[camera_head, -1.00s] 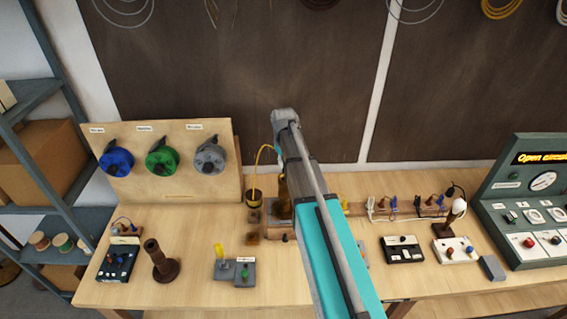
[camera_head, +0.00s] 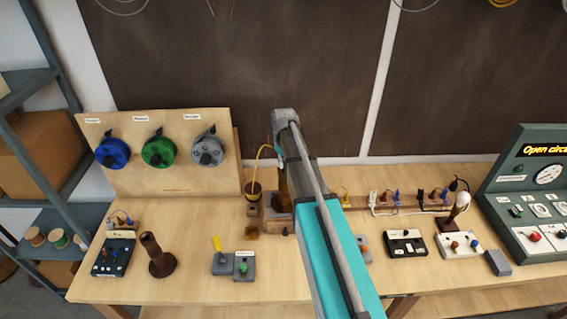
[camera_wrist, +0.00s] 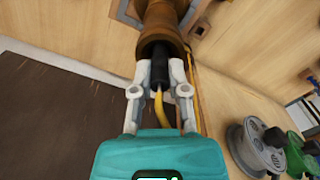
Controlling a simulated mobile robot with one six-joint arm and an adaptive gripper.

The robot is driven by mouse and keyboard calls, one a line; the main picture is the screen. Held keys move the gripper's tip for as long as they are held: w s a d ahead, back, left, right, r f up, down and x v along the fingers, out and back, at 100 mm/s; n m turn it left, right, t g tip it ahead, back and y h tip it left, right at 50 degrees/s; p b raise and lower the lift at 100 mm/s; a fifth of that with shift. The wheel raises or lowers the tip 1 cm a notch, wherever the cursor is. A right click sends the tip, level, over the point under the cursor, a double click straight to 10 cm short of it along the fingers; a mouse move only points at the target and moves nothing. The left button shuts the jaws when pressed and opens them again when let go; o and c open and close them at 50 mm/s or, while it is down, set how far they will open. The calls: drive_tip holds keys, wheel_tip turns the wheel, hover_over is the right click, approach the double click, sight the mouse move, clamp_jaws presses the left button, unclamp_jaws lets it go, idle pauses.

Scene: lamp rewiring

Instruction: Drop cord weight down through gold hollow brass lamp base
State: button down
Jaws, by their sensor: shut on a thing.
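The gold-brown brass lamp base (camera_head: 283,185) stands on the bench, partly hidden behind my arm in the head view. In the wrist view, the lamp base (camera_wrist: 163,30) shows a round opening facing my gripper. My gripper (camera_wrist: 161,72) is shut on the black cord weight (camera_wrist: 160,66), right at that opening. The weight's far end appears at or just inside the rim; its depth is unclear. The yellow cord (camera_wrist: 161,108) runs back from the weight between the fingers. In the head view, the fingers and weight are hidden by my arm.
A small cup (camera_head: 254,188) with yellow cord stands left of the base. A board (camera_head: 180,179) with blue, green and grey reels is at the back left. A test console (camera_head: 530,200) is at right.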

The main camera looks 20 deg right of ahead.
drive_tip(key=shift+f, duration=0.1)
idle(0.3)
drive_tip(key=c, duration=0.5)
unclamp_jaws()
drive_tip(key=shift+c, duration=0.2)
wheel_tip(320, 180, up, 8)
drive_tip(key=p, duration=0.7)
drive_tip(key=shift+p, duration=0.4)
drive_tip(key=shift+w+a+f+b, duration=0.15)
drive_tip(key=shift+f+b, duration=0.3)
drive_tip(key=shift+f, duration=0.05)
drive_tip(key=shift+w+a+f+n+b, duration=0.4)
drive_tip(key=shift+a+f+n+b, duration=0.15)
drive_tip(key=shift+f+n+b, duration=0.2)
drive_tip(key=w+a+f+n+b, duration=0.3)
drive_tip(key=a+f+n+b, duration=0.2)
drive_tip(key=f+b, duration=0.2)
drive_tip(key=w+a+f+n+b, duration=0.3)
drive_tip(key=a+f+n+b, duration=0.3)
drive_tip(key=f+b, duration=0.2)
drive_tip(key=shift+m, duration=0.25)
wheel_tip(320, 180, down, 17)
drive_tip(key=b, duration=1.7)
drive_tip(key=shift+d, duration=0.1)
